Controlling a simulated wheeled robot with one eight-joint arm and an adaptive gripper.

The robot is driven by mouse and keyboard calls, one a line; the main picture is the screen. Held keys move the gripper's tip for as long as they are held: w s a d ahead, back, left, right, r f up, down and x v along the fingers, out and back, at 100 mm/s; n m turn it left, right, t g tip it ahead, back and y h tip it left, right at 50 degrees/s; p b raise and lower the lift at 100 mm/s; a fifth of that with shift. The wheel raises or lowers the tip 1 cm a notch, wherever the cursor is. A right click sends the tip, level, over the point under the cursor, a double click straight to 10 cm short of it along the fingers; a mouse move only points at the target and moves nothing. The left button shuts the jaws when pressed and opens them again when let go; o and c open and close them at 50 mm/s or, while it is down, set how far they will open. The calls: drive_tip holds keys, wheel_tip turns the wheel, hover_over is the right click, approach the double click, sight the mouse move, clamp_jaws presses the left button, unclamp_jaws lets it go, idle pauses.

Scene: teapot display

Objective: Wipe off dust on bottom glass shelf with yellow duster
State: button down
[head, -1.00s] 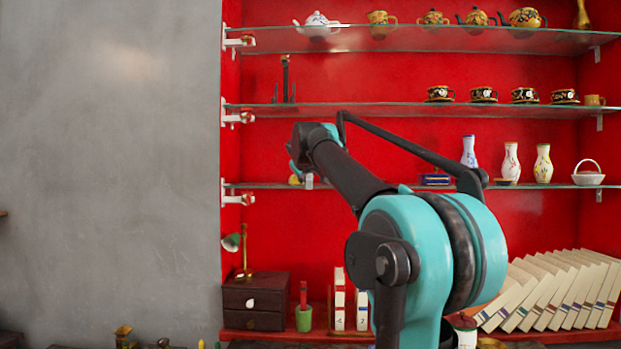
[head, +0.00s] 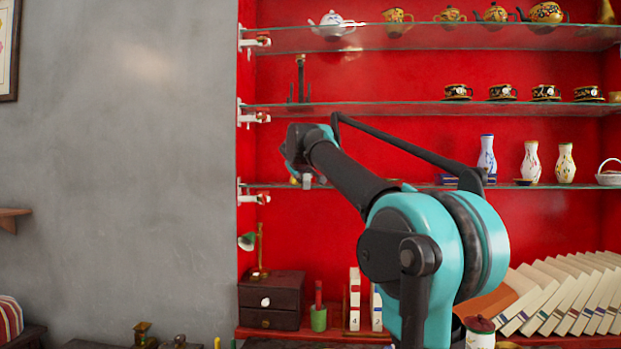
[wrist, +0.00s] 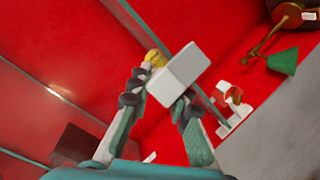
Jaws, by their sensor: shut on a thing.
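The bottom glass shelf (head: 410,187) is the lowest of three glass shelves on the red back wall. My gripper (head: 303,172) is at the shelf's left part in the head view, partly hidden by my own arm. In the wrist view my gripper (wrist: 166,88) is shut on the duster, of which a yellow part (wrist: 155,58) and a pale grey-white block (wrist: 186,75) show. A little yellow of the duster (head: 294,180) shows under the wrist in the head view. I cannot tell whether it touches the glass. No dust can be made out.
White and patterned vases (head: 487,155), a blue box and a white basket (head: 609,174) stand on the shelf's right part. A white bracket (head: 255,196) holds its left end. A green lamp (head: 249,241) stands on a dark drawer box (head: 271,300) below. The shelf's left part looks largely clear.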

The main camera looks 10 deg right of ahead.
drive_tip(key=a, duration=0.1)
drive_tip(key=w+a, duration=0.1)
drive_tip(key=a, duration=0.2)
drive_tip(key=shift+w+a, duration=0.25)
drive_tip(key=shift+a, duration=0.1)
idle(0.3)
drive_tip(key=shift+r, duration=3.05)
wheel_tip(320, 180, up, 3)
drive_tip(key=shift+f, duration=0.1)
